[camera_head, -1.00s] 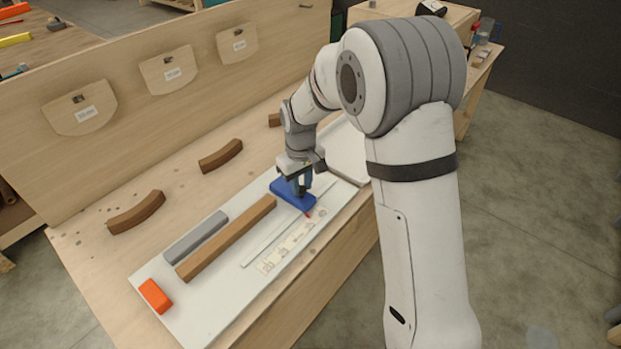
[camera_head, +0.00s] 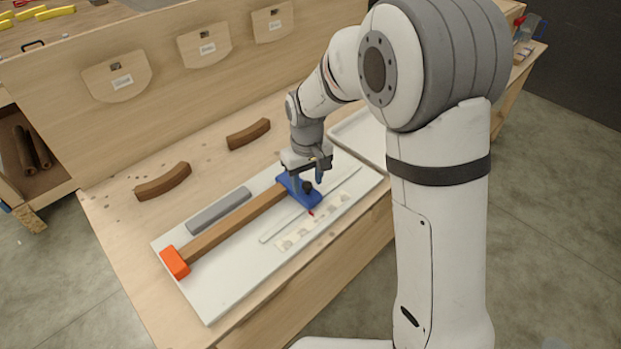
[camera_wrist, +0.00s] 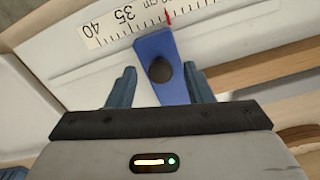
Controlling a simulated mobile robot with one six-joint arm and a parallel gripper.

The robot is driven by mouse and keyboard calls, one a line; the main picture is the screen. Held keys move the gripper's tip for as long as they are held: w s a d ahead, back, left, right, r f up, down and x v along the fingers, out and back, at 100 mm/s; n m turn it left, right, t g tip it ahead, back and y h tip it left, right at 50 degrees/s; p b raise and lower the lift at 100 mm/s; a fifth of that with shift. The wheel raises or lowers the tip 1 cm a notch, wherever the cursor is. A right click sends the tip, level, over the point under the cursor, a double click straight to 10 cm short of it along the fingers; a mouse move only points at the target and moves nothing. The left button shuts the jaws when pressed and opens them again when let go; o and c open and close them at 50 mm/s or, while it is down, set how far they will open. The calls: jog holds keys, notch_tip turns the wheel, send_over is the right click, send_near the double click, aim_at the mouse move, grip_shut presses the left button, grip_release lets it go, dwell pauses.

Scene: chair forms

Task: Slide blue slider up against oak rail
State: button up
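The blue slider (camera_head: 314,195) with a dark round knob sits on the white board at the far end of the oak rail (camera_head: 235,222). They appear to touch, though my gripper partly covers the junction. The rail's near end meets an orange block (camera_head: 174,262). My gripper (camera_head: 308,178) is over the slider. In the wrist view the slider (camera_wrist: 155,47) and its knob lie between the spread fingers of my gripper (camera_wrist: 160,70), with gaps on both sides. The rail (camera_wrist: 265,70) shows behind the right finger.
A grey bar (camera_head: 219,210) lies beside the rail on the white board (camera_head: 215,295). A printed scale (camera_head: 296,238) with a red mark runs along the other side. Curved brown pieces (camera_head: 163,182) lie behind. A white tray (camera_head: 362,138) stands beyond the board.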

jog(key=shift+r, duration=0.25)
notch_tip(320, 180, up, 7)
jog(key=shift+r+b, duration=0.15)
jog(key=shift+b, duration=0.25)
